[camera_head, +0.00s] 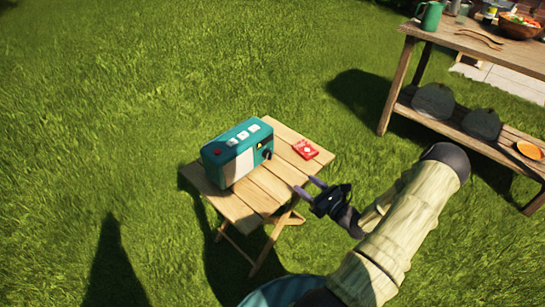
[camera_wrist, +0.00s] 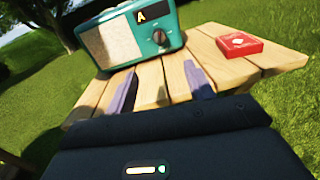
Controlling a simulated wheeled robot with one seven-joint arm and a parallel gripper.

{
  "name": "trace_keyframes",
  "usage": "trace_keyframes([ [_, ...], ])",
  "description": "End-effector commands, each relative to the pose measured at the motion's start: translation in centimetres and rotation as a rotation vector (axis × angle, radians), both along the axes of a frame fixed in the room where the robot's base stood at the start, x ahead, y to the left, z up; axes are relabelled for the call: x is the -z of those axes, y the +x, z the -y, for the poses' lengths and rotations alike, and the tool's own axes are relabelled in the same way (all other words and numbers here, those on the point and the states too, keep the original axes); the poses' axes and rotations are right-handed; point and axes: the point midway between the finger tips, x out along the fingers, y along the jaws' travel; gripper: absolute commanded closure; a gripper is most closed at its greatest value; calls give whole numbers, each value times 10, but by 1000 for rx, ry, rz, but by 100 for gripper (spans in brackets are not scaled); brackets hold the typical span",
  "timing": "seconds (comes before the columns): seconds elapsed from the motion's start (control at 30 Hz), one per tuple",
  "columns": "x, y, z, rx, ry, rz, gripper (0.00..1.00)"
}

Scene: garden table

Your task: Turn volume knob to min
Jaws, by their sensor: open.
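A teal radio (camera_head: 236,152) with a pale front panel stands on a small wooden slatted table (camera_head: 254,188). In the wrist view the radio (camera_wrist: 112,41) shows a dark display with a yellow "A" and a dark round volume knob (camera_wrist: 160,37) at its right side. The knob also shows in the head view (camera_head: 267,154) on the radio's right part. My gripper (camera_head: 306,187) is open and empty beside the table's right edge, apart from the radio. In the wrist view its two purple-grey fingers (camera_wrist: 160,86) point towards the radio, below the knob.
A red card box (camera_head: 305,149) lies on the table to the right of the radio. A larger wooden table (camera_head: 470,46) with a green mug (camera_head: 431,15) and a bowl (camera_head: 518,26) stands at the upper right. Grass surrounds both tables.

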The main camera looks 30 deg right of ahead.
Motion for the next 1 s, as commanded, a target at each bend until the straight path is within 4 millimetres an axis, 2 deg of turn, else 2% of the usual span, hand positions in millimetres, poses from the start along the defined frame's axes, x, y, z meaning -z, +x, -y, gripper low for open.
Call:
trace_keyframes([
  [0.2,0,2,-2,-6,-1,-1,47],
  [0.37,1,14,-6,-8,-4,-1,47],
  [1.0,2,119,-35,-6,-3,-1,47],
])
